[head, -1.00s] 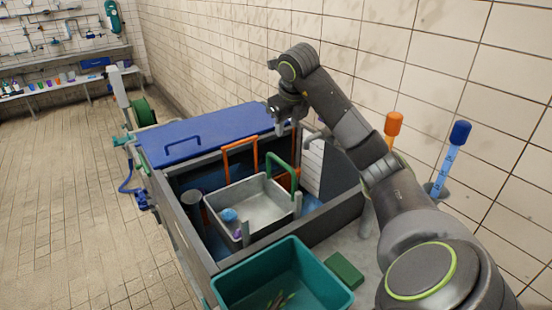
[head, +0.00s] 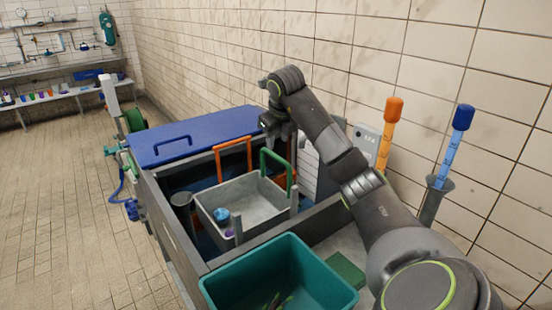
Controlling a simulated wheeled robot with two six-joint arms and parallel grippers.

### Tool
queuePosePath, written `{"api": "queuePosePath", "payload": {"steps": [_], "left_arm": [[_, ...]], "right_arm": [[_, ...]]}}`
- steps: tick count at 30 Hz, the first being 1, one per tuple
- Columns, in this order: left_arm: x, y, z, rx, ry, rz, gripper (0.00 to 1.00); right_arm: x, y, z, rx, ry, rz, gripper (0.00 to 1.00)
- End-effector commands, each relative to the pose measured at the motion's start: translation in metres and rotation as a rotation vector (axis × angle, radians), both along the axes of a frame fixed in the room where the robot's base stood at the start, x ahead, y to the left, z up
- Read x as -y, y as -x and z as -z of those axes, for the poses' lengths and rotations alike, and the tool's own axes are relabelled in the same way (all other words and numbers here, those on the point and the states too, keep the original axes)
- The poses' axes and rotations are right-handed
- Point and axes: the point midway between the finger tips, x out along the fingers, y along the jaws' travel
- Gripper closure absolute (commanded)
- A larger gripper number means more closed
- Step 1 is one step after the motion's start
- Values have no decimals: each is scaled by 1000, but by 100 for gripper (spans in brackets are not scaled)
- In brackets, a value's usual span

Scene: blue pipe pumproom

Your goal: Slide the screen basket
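A light grey basket (head: 262,199) sits inside the dark open tank (head: 305,228). An orange upright handle (head: 233,143) stands at its back edge and a green upright handle (head: 277,156) at its right side. Small blue and purple items lie in its near left corner. My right gripper (head: 277,130) points down behind the two handles, close to the right end of the blue lid. Its fingers are small and dark here, so I cannot tell their opening or any contact. My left gripper is out of view.
A blue lid (head: 200,132) covers the tank's far part. A teal bin (head: 318,270) stands at the near end, beside a green block (head: 347,271). Orange-topped (head: 388,135) and blue-topped (head: 455,140) tools stand at the right by the tiled wall. The floor at left is clear.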

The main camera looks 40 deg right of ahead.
Motion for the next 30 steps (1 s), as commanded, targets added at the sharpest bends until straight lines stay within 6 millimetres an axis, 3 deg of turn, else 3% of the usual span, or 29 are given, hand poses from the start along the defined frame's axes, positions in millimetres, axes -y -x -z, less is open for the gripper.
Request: {"api": "queuePosePath", "payload": {"steps": [10, 23, 30], "left_arm": [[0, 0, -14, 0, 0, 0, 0], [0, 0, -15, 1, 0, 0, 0], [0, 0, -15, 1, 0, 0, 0]], "right_arm": [[13, -20, 50, -2, -2, 1, 64], [15, -24, 59, 1, 1, 0, 64], [15, -24, 59, 1, 1, 0, 95]]}}
